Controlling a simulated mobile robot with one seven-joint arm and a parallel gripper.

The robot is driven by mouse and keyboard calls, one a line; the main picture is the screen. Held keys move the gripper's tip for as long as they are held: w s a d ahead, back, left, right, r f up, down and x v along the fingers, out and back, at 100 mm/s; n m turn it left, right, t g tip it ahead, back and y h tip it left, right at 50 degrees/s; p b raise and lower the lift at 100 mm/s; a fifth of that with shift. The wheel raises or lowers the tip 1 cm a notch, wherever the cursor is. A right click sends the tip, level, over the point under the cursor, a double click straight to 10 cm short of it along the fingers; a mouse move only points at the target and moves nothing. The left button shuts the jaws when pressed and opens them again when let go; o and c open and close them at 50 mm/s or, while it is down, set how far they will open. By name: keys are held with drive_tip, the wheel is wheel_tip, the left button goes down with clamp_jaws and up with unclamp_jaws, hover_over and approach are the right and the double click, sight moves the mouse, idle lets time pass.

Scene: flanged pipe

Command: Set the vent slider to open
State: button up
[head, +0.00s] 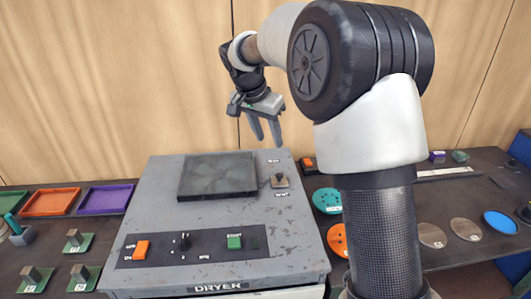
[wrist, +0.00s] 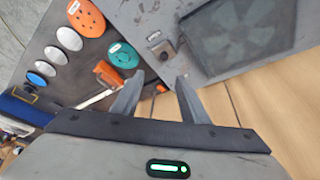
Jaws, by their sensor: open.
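The vent slider (head: 279,181) is a small light plate with a dark knob, at the right of the grey dryer's top (head: 165,215). Small labels sit above and below it, too small to read surely. The knob's exact place along its travel is hard to tell. The slider also shows in the wrist view (wrist: 154,37), ahead of the fingertips. My gripper (head: 268,142) is open and empty, in the air above and behind the slider, fingers pointing down. In the wrist view its two fingers (wrist: 160,78) stand apart with nothing between them.
A dark fan grille (head: 218,176) lies left of the slider. An orange switch (head: 141,250), black dial (head: 183,241) and green button (head: 234,242) are on the front panel. Orange (head: 50,202) and purple (head: 104,199) trays stand left; discs lie right. A wooden wall is behind.

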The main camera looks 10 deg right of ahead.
sight(279, 174)
drive_tip(key=shift+m, duration=0.3)
drive_tip(key=x, duration=0.6)
drive_tip(key=p+x, duration=0.1)
drive_tip(key=x, duration=0.5)
drive_tip(key=w+x, duration=0.1)
drive_tip(key=x, duration=0.6)
drive_tip(key=shift+w+a, duration=0.1)
drive_tip(key=shift+a, duration=0.25)
clamp_jaws()
